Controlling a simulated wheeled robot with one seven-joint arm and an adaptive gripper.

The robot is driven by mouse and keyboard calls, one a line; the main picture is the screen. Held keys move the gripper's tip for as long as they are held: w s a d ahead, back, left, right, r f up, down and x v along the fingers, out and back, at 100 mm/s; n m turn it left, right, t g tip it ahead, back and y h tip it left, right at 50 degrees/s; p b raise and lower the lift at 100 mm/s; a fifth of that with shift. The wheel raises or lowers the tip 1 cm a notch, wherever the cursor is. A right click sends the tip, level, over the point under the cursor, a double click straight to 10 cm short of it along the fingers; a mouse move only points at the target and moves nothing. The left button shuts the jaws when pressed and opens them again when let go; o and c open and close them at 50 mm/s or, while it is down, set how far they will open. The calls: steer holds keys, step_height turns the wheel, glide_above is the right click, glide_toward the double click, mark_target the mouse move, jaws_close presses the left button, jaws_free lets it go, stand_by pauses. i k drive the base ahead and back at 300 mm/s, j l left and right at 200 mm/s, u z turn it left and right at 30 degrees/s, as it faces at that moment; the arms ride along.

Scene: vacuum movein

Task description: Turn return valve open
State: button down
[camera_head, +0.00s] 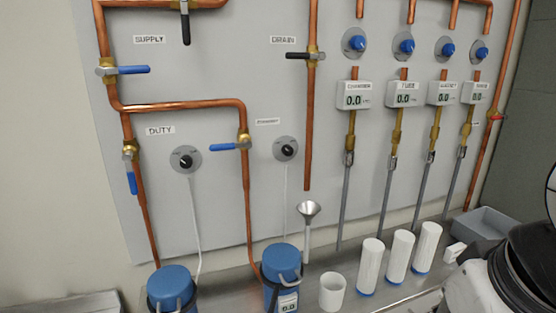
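No label reading "return" can be made out. A supply valve (124,69) has a blue lever lying across its pipe. A black lever (185,26) hangs down at the top, its label not in view. The drain valve (302,56) has a black lever lying across its pipe. A blue lever (132,182) near the duty label points down along its pipe. Another blue lever (228,146) lies across the middle pipe. A small red-handled valve (496,117) is on the far right pipe. My gripper's fingers are not in view; white and black parts at lower right seem to be my arm.
Two blue pumps or canisters (171,284) stand at the front. A funnel (309,209), a white cup (332,291) and white cylinders (399,255) stand along the bench. A grey bin (487,222) is at right. Several gauges (354,96) and blue knobs (355,43) are on the panel.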

mark_target(502, 116)
steer(key=k+z, duration=0.1)
steer(key=z, duration=0.35)
steer(key=k+z, duration=0.15)
steer(key=z, duration=0.3)
